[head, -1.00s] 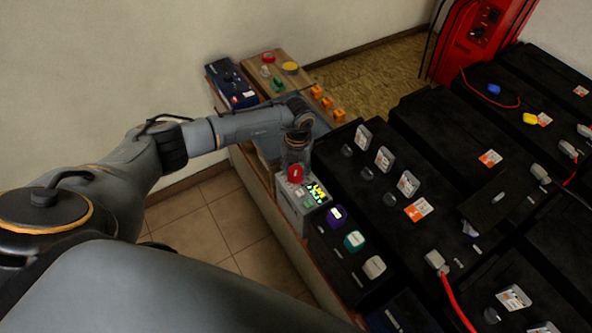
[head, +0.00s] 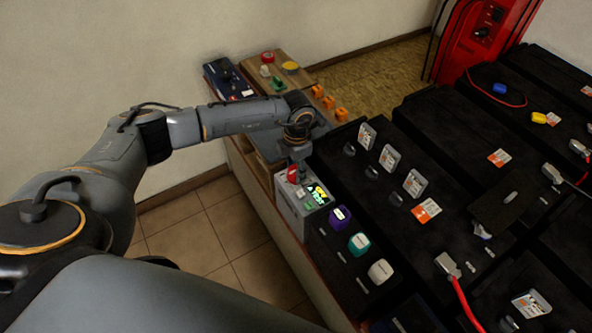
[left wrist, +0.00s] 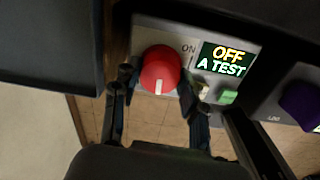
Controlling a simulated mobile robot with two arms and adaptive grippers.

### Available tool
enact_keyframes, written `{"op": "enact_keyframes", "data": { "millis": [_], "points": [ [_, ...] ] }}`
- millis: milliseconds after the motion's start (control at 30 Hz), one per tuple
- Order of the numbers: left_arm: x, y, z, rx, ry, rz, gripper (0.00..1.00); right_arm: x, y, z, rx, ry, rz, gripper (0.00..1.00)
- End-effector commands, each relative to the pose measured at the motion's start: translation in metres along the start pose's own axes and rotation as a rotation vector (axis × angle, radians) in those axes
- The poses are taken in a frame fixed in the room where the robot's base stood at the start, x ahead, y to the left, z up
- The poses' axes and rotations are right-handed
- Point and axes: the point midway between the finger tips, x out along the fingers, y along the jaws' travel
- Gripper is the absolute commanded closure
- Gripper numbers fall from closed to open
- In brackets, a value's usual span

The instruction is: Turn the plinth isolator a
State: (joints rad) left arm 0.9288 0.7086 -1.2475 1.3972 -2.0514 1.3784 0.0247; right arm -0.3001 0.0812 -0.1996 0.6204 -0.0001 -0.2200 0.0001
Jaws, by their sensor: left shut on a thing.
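The isolator is a grey box (head: 296,212) with a red round knob and a lit display, standing on the wooden plinth. In the left wrist view the red knob (left wrist: 160,68) has a white mark toward the picture's bottom. The display (left wrist: 222,60) reads "OFF" and "A TEST"; a printed "ON" is up right of the knob. My left gripper (left wrist: 155,92) is shut on the red knob, one finger on each side. In the head view the gripper (head: 294,165) comes down onto the knob and partly hides it. My right gripper is not in view.
Purple (head: 340,214), teal (head: 359,242) and white (head: 380,270) caps stand just beyond the box. Black battery cases (head: 440,150) with upright tags fill the right. Orange blocks (head: 328,102) and a blue device (head: 228,80) are at the back. Tiled floor (head: 190,225) is clear at left.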

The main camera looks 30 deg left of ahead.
Motion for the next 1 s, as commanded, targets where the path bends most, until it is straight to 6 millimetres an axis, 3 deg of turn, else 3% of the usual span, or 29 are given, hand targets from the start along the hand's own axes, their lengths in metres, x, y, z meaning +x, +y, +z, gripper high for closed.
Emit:
{"op": "enact_keyframes", "data": {
  "millis": [300, 767, 800, 900, 1000],
  "points": [
    [0.0005, 0.0001, 0.0, 0.097, -0.003, 0.0, 0.88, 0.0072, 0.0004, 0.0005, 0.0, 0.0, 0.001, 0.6],
    [-0.0001, 0.0, -0.0001, 0.111, -0.003, 0.0, 0.88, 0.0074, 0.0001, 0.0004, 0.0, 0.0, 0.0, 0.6],
    [-0.0001, 0.0, -0.0001, 0.111, -0.003, 0.0, 0.55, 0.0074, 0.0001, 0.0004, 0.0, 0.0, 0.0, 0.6],
    [-0.0001, 0.0, -0.0001, 0.111, -0.003, 0.0, 0.34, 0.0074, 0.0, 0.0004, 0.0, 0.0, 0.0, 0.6],
    [-0.0001, 0.0, -0.0001, 0.11, -0.003, 0.0, 0.34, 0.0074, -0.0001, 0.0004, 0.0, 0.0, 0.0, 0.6]
  ]
}}
